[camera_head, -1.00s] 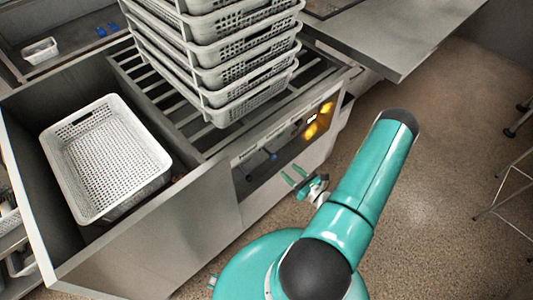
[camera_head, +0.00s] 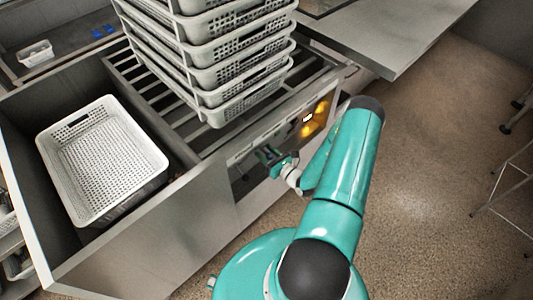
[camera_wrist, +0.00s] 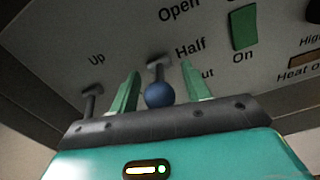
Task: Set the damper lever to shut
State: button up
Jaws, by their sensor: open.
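The damper lever (camera_wrist: 158,68) with a round blue knob (camera_wrist: 159,94) sticks out of a grey panel in the wrist view. The labels Open, Half and a partly hidden one ending in "ut" stand beside it. The lever's base is nearest to Half, but its exact setting is hard to tell. My gripper (camera_wrist: 160,85) is open, with one green finger on each side of the knob. I cannot tell whether either finger touches it. In the head view my gripper (camera_head: 273,156) is at the front panel and the knob cannot be made out.
A second lever (camera_wrist: 91,98) stands left of my gripper near the label Up. A green switch (camera_wrist: 243,27) marked On is at the right. Stacked white baskets (camera_head: 235,85) stand on the slatted top above. A single basket (camera_head: 100,160) sits in the bin.

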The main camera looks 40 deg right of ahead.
grip_shut()
jog(key=shift+f+t, duration=0.15)
jog(key=shift+t, duration=0.15)
jog(key=shift+f+t, duration=0.55)
jog(key=shift+t, duration=0.65)
jog(key=shift+w+f+t+y, duration=0.15)
jog(key=shift+f+t+y, duration=0.1)
jog(key=shift+t, duration=0.5)
jog(key=shift+w+f+t+y, duration=0.15)
jog(key=shift+f+t, duration=0.1)
jog(key=shift+t, duration=0.5)
grip_release()
